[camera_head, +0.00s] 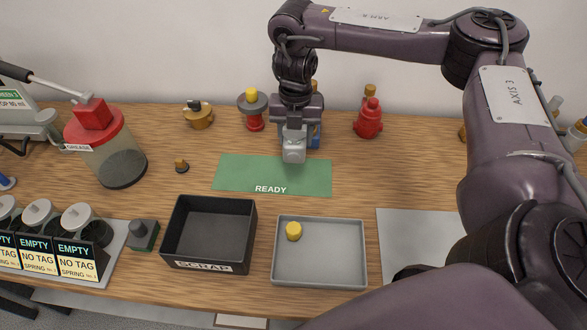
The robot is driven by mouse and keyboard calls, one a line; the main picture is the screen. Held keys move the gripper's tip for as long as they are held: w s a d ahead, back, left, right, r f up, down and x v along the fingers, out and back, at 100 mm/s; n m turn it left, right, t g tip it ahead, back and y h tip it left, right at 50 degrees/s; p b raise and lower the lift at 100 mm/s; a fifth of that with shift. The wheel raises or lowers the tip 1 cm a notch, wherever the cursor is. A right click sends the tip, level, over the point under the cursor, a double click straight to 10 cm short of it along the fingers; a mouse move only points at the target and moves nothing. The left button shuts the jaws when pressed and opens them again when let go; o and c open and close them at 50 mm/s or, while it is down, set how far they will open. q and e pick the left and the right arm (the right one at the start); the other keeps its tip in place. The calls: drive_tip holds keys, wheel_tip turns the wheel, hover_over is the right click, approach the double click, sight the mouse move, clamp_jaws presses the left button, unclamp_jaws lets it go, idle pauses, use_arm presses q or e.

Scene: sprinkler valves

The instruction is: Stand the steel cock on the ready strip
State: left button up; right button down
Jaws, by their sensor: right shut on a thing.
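The green ready strip (240,175) lies flat on the wooden table, its label facing me. My right gripper (294,148) reaches down from above over the strip's far right part. It is shut on a grey thing that looks like the steel cock, mostly hidden by the fingers. I cannot tell whether its foot touches the strip. No other steel cock shows clearly on the table. My left gripper is not in view.
Behind stand a brass valve (198,116), a red valve with grey wheel (254,120), a blue thing (316,136) partly hidden by my gripper, and a red valve (368,120). In front are the black scrap bin (208,265) and a grey tray (320,277) holding a yellow cap (293,231).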

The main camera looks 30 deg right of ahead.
wheel_tip(320, 180, down, 8)
drive_tip(key=shift+b, duration=1.15)
drive_tip(key=shift+f, duration=1.35)
drive_tip(key=c, duration=0.7)
unclamp_jaws()
drive_tip(key=shift+f, duration=0.1)
